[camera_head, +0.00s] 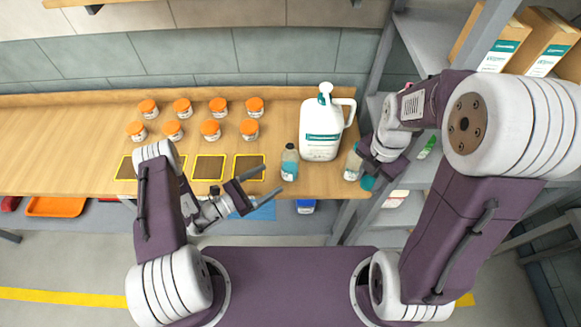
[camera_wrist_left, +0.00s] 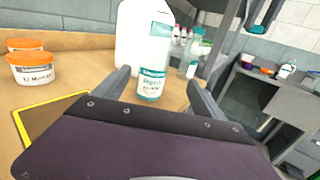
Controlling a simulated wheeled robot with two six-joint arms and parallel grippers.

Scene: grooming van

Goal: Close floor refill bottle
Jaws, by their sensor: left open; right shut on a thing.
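In the left wrist view the small bottle (camera_wrist_left: 154,72) shows ahead, between the lines of the fingers. My right gripper (camera_head: 369,171) is at the bench's right end, shut on a small teal thing that looks like a cap (camera_head: 367,183). Its fingertips are mostly hidden.
Another clear bottle (camera_head: 352,164) stands close beside my right gripper. Several orange-lidded jars (camera_head: 210,128) and yellow-edged dark mats (camera_head: 208,168) lie to the left on the wooden bench (camera_head: 70,130). A grey shelf rack (camera_head: 430,45) with boxes rises at the right.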

